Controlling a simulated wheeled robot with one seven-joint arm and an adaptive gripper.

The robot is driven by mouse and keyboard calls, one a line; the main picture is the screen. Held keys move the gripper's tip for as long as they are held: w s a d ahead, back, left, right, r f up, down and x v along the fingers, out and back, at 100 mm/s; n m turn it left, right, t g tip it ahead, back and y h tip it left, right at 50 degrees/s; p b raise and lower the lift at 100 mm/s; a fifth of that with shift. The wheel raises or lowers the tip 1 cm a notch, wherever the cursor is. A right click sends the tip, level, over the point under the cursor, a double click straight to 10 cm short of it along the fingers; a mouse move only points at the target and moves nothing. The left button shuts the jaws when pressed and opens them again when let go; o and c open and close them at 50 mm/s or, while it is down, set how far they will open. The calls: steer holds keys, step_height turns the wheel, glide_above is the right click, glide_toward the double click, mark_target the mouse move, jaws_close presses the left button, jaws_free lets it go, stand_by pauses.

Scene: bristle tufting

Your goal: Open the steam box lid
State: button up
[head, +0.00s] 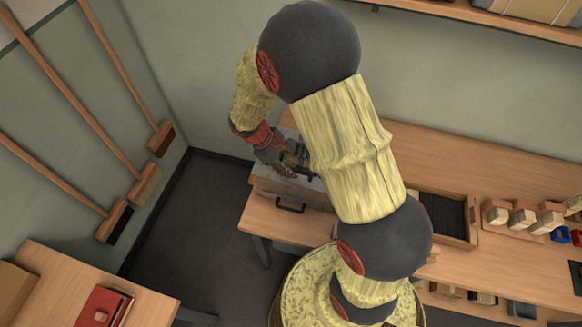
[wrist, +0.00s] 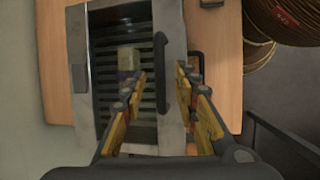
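The steam box (wrist: 88,125) is a grey metal box with a slatted dark inside, in the wrist view; a pale block (wrist: 129,60) shows within it. I cannot tell whether a clear pane covers the slats. A long dark bar handle (wrist: 162,50) runs along the box's right side. My gripper (wrist: 161,76) is open, its yellow-and-dark fingers to either side of the bar's line; contact is not visible. In the head view my gripper (head: 292,161) is over the steam box (head: 290,188), which my arm partly hides.
A smaller black handle (wrist: 196,68) is on the box's front face. The wooden bench (head: 455,160) runs right, with a dark-lined tray (head: 475,229) and several wooden blocks. Brooms (head: 118,218) lean on the left wall. The floor (head: 200,215) left of the bench is clear.

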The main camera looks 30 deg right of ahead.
steer(key=shift+s+d+f, duration=0.1)
steer(key=shift+d+f, duration=0.1)
steer(key=shift+f, duration=0.25)
steer(key=c, duration=0.8)
stand_by(0.3)
